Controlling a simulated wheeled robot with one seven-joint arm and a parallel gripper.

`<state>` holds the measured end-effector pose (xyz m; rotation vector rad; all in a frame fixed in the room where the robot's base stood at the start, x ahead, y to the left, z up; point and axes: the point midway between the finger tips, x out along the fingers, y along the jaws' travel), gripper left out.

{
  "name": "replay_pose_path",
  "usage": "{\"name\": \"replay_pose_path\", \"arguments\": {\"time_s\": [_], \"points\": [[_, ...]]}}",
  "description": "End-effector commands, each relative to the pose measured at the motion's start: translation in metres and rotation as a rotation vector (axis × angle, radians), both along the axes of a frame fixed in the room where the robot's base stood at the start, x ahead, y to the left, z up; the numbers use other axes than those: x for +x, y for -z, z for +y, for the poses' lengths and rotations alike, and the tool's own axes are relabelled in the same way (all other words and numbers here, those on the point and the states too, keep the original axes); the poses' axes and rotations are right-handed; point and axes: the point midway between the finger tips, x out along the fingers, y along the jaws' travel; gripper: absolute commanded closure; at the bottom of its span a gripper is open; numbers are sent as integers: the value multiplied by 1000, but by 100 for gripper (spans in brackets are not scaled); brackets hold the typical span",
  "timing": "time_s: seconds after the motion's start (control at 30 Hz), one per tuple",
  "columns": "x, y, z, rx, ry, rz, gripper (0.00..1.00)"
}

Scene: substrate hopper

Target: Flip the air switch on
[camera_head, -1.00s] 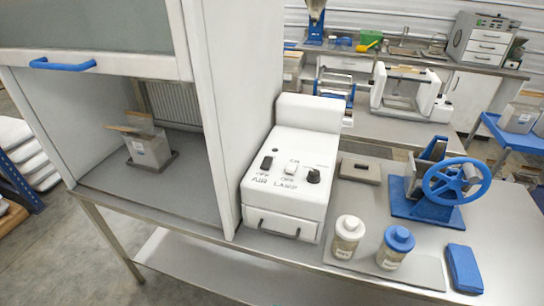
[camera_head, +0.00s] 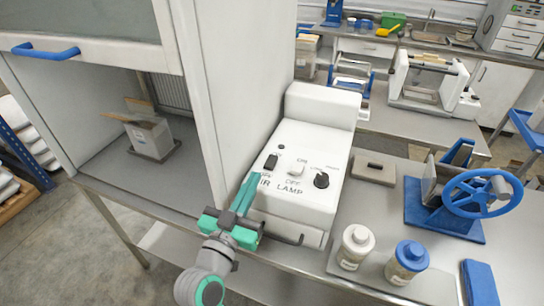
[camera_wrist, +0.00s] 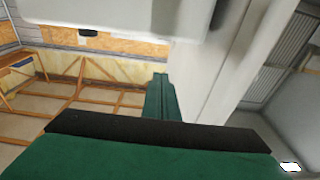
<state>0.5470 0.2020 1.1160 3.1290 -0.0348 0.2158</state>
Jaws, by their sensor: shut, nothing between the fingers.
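The white control box (camera_head: 308,150) stands on the metal bench, to the right of the hood's side wall. On its top panel are a black rocker, the air switch (camera_head: 271,162), a white lamp switch (camera_head: 296,169) and a black knob (camera_head: 321,180). The AIR label is partly hidden by my gripper. My gripper (camera_head: 249,181), green and black, is shut and empty, with its tip in front of and just below the air switch in the picture. I cannot tell whether it touches the panel. The wrist view shows the shut green fingers (camera_wrist: 160,95); the switch is not visible there.
A white-lidded jar (camera_head: 355,246), a blue-lidded jar (camera_head: 408,262) and a blue-wheeled device (camera_head: 455,195) stand to the right.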

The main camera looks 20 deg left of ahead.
Motion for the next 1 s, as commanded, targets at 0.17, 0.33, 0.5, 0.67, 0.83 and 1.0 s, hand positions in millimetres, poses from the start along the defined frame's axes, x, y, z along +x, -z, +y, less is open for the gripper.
{"name": "replay_pose_path", "arguments": {"time_s": [0.17, 0.33, 0.5, 0.67, 0.83, 1.0], "points": [[3, -2, -7, 4, 17, -1, 100], [5, -2, -13, 4, 27, -1, 100], [13, -3, -11, 4, 23, -2, 100], [34, -7, -7, 5, 13, -2, 100], [65, -11, -5, 4, 9, -2, 100], [97, -15, -7, 4, 9, -1, 100]]}}
